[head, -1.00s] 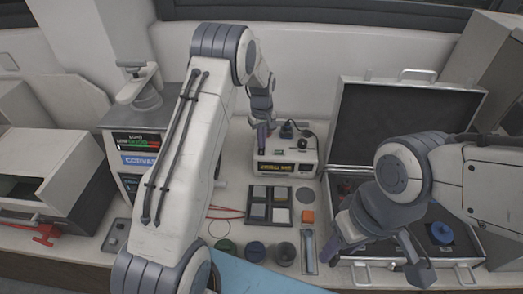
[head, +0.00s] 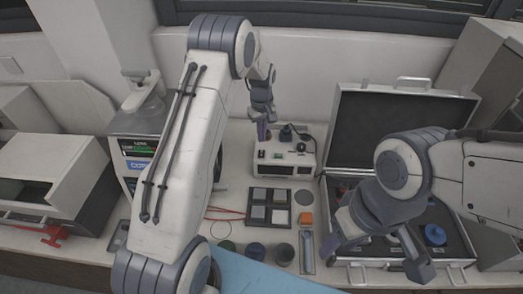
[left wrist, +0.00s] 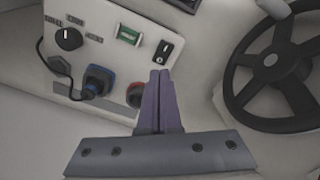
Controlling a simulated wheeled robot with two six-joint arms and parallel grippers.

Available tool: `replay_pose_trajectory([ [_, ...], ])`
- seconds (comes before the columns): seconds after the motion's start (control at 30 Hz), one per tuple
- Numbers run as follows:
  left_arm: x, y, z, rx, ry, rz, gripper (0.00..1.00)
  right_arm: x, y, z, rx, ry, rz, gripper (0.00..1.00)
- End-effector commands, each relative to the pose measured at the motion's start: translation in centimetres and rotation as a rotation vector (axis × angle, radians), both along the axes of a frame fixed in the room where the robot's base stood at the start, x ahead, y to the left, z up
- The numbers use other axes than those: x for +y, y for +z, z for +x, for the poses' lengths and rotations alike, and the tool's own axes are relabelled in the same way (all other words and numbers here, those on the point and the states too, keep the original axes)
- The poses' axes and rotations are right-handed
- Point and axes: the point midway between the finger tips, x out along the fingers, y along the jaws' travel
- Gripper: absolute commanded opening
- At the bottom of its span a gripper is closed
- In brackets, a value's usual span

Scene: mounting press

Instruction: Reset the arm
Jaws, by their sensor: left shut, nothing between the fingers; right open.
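My left gripper (head: 264,133) is over the left part of a white control box (head: 308,158) at the back of the bench. In the left wrist view its two purple fingers (left wrist: 160,78) are together with nothing between them. The fingertips are near a red button (left wrist: 135,94), partly behind them, and a black rocker switch (left wrist: 164,49); contact cannot be told. The box top also has a green switch (left wrist: 129,35), a black knob (left wrist: 69,39) and a blue plug (left wrist: 98,80). My right gripper (head: 378,256) is open and empty over the open case's front edge.
The open case (head: 400,128) stands at right with a blue knobbed part (head: 435,235) inside. A black handwheel (left wrist: 283,64) is beside the box.

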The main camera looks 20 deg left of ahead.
Motion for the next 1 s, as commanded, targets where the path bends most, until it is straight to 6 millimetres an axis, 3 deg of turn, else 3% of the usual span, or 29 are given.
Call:
replay_pose_trajectory([
  [0.2,0.0,1.8,0.0,-0.001,0.000,0.000,0.00,0.0,1.3,0.0,0.000,0.000,0.000,0.50],
  [0.73,-0.1,1.8,0.0,-0.001,-0.004,0.000,0.00,0.0,1.2,0.0,-0.001,0.008,0.000,0.50],
  [0.87,-3.1,3.5,-1.2,-0.009,-0.100,-0.003,0.00,0.0,0.4,0.0,-0.001,0.006,0.000,0.50],
  [1.0,-9.3,6.9,-5.5,-0.021,-0.332,-0.015,0.00,0.0,-1.1,0.0,0.000,0.005,0.000,0.50],
])
